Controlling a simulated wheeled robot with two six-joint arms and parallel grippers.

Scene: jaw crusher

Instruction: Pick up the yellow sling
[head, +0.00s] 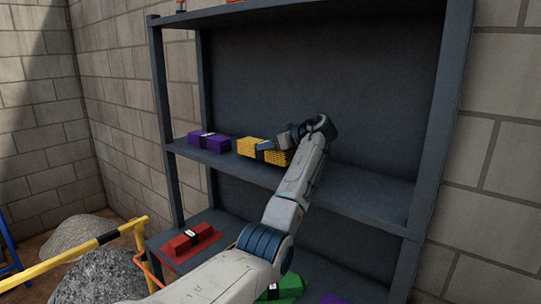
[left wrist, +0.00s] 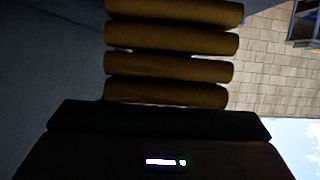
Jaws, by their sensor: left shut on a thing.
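The yellow sling (head: 248,147) is a folded bundle with a dark band, on the middle shelf of the dark rack in the head view. My left gripper (head: 264,147) is at the sling and shut on it; the fingertips are partly hidden by the wrist and the bundle. Any gap between the sling and the shelf is too small to tell. My right gripper is not in view.
A purple sling (head: 208,141) lies left of the yellow one on the middle shelf (head: 370,197). A red sling (head: 190,240) and a green sling (head: 285,287) are on the lower shelf. Right of my arm the middle shelf is bare. A yellow rail (head: 75,254) stands at lower left.

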